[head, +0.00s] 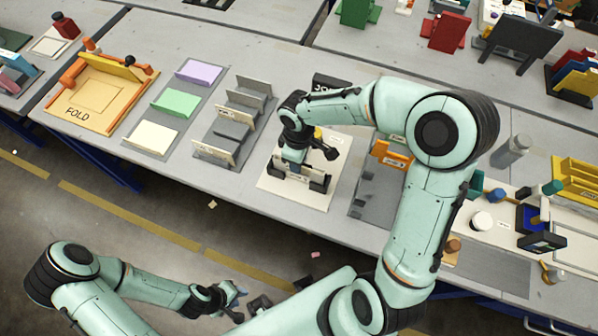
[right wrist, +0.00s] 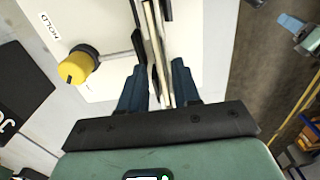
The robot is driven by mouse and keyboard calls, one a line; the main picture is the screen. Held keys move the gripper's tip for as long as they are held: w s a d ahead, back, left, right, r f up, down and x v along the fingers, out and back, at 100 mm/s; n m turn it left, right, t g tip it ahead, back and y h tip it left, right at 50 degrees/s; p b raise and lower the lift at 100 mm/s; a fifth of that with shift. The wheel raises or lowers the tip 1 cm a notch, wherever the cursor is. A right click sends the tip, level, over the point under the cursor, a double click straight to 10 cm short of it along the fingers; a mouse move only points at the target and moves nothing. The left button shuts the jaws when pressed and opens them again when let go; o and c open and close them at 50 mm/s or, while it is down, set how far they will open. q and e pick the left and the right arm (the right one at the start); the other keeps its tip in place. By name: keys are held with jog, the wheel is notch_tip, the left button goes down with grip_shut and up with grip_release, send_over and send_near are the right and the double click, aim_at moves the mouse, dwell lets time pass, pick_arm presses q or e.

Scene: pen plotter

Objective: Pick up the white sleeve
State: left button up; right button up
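A thin pale board (right wrist: 158,45), which may be the white sleeve, stands on edge between the fingers of my right gripper (right wrist: 160,85) in the right wrist view. A second pale board lies close alongside it. I cannot tell whether the fingers press on them. In the head view my right gripper (head: 293,158) points down over a black holder (head: 315,182) on a white base plate (head: 290,195), and its wrist hides most of the sleeve. My left gripper (head: 232,297) is over the floor at the lower left, away from the table. Its fingers are too small to judge.
A yellow knob (right wrist: 78,67) stands beside the holder, by a HOLD label. Left of the plate are a grey slotted rack (head: 225,135), a mat with coloured cards (head: 178,104) and an orange FOLD frame (head: 97,92). A grey fixture (head: 372,195) stands close on the right.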

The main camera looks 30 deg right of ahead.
jog(key=shift+s+d+f, duration=0.1)
jog(key=shift+f, duration=1.5)
jog(key=shift+s+f, duration=0.1)
jog(key=shift+f, duration=1.45)
grip_shut()
